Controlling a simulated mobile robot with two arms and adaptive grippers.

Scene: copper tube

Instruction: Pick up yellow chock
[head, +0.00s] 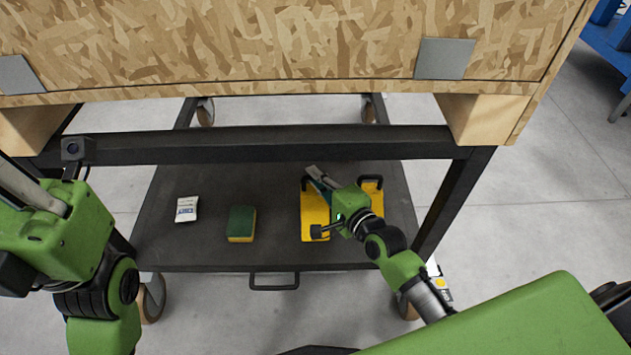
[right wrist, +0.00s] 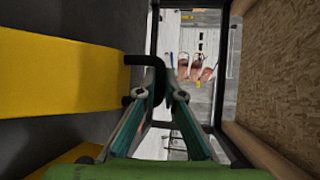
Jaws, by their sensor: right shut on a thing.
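In the right wrist view, large yellow faces of the chock (right wrist: 65,75) fill the left. My right gripper (head: 314,174) reaches over the chock, partly hiding it. In the right wrist view its fingers (right wrist: 160,75) are shut on a black handle (right wrist: 140,60) of the chock. My left gripper (head: 32,188) is at the left edge of the head view, away from the chock; its fingertips are cut off.
A green and yellow sponge (head: 241,224) and a small white packet (head: 187,209) lie on the shelf (head: 275,225) left of the chock. Grey floor surrounds the cart.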

